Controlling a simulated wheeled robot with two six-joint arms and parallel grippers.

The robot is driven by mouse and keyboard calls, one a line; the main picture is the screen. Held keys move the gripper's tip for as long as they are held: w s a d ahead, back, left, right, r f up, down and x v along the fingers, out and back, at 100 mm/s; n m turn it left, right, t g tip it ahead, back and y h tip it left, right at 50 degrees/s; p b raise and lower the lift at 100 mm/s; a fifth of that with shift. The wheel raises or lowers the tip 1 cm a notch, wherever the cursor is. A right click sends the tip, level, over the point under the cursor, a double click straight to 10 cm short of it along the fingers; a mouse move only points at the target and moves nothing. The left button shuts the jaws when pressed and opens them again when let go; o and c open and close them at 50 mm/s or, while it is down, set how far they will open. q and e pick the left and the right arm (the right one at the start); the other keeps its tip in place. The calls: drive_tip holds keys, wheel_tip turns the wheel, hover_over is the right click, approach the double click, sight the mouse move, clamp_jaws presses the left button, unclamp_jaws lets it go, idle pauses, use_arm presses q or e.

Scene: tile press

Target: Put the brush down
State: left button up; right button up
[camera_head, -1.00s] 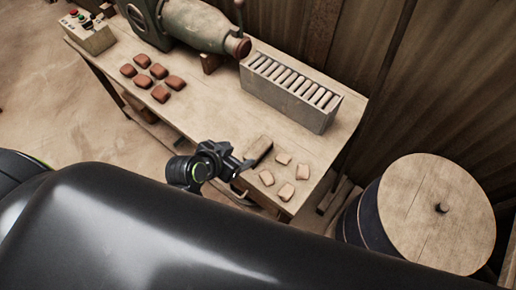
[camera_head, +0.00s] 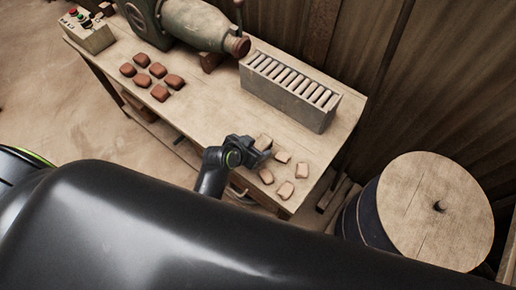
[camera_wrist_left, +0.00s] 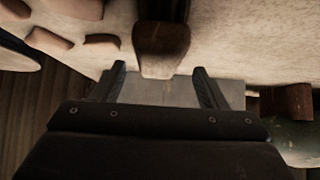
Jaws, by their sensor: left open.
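A brown, block-like thing that looks like the brush (camera_head: 263,141) lies on the wooden table near the pale tiles, partly covered by my left gripper. In the left wrist view, the brush (camera_wrist_left: 163,45) shows as a dark brown piece with a paler end. My left gripper (camera_head: 256,150) is open at the brush, and it also shows in the left wrist view (camera_wrist_left: 158,72). There, the brush's end appears in the gap between the fingertips; I cannot tell whether they touch it. My right gripper is not in view.
Several pale tiles (camera_head: 285,189) lie at the table's front right. A grey rack of slats (camera_head: 290,95) stands behind. Several red tiles (camera_head: 159,93) lie to the left, below the green press (camera_head: 196,25). A round wooden-topped drum (camera_head: 430,215) stands at right.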

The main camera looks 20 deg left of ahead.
sight(259, 146)
use_arm(q)
drive_tip(key=shift+x, duration=2.4)
drive_tip(key=shift+s+d, duration=0.15)
drive_tip(key=c, duration=1.2)
